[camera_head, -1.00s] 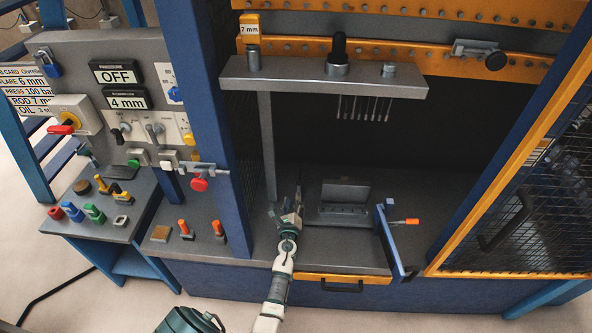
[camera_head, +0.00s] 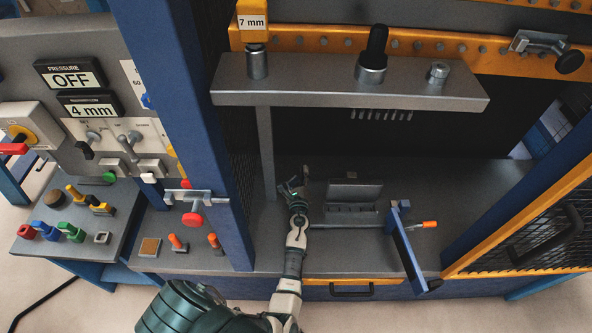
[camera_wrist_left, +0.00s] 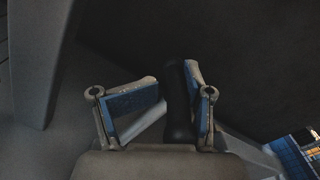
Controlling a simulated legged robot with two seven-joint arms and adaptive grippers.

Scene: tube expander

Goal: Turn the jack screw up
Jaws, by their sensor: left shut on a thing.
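My left gripper (camera_head: 294,186) is low in the bay, under the grey beam and left of a small open grey case. In the left wrist view its two blue-padded fingers (camera_wrist_left: 170,92) are shut on a black handle (camera_wrist_left: 178,110). The handle stands between the pads, close against the right finger. A pale grey rod (camera_wrist_left: 150,120) runs slantwise beside it. The black handle appears to belong to the jack screw, but the screw itself cannot be made out; in the head view the gripper hides it. My right gripper is not in view.
The grey beam (camera_head: 300,92) spans above, carrying a black knob (camera_head: 376,52). The grey case (camera_head: 350,208) lies right of the gripper. A blue lever arm (camera_head: 406,245) with an orange handle (camera_head: 429,224) stands farther right. A blue post (camera_head: 185,130) stands left.

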